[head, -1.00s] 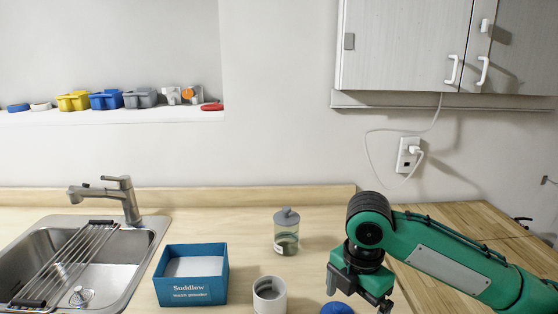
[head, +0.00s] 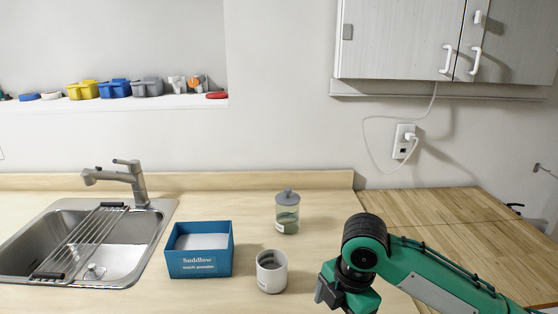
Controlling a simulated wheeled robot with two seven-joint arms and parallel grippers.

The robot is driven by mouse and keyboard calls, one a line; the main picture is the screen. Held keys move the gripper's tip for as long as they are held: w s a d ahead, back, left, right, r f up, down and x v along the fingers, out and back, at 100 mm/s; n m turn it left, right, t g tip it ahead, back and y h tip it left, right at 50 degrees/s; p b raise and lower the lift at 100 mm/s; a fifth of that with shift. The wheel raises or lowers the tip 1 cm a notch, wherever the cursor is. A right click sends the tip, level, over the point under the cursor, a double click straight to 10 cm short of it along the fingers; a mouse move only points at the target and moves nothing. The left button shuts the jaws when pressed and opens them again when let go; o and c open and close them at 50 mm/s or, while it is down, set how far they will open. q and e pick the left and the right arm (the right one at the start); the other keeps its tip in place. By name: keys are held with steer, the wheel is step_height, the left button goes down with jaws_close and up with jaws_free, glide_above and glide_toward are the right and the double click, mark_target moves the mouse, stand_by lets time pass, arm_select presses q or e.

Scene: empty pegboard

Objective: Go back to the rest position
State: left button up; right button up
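My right arm comes in from the lower right, green with a black wrist joint. My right gripper (head: 333,300) points down at the bottom edge of the head view, to the right of the white cup. Its fingertips are at or past the frame edge, so I cannot see whether it is open or shut or what it holds. My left gripper is not in view.
A blue box (head: 199,262), an open white cup (head: 271,272) and a lidded glass jar (head: 287,213) stand on the counter. A sink (head: 130,262) with a drying rack (head: 85,243) is at left. The wooden counter at right (head: 440,215) is bare.

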steer(key=s+a+f+m+t+y, duration=0.25)
steer(key=s+f+m, duration=0.45)
steer(key=f+m, duration=0.45)
steer(key=s+d+f+m+h, duration=0.4)
steer(key=s+d+f+m, duration=0.75)
steer(key=s+d, duration=0.25)
step_height(320, 180, down, 29)
steer(key=n+p, duration=0.1)
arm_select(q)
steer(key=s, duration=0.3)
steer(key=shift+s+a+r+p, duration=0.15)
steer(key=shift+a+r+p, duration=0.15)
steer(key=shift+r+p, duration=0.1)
arm_select(e)
steer(key=s+d+f+g, duration=0.2)
steer(key=s+d+f, duration=0.1)
steer(key=s+f, duration=1.5)
steer(key=shift+s+d+f+n, duration=0.15)
steer(key=shift+s+f+n, duration=0.2)
steer(key=shift+s, duration=0.5)
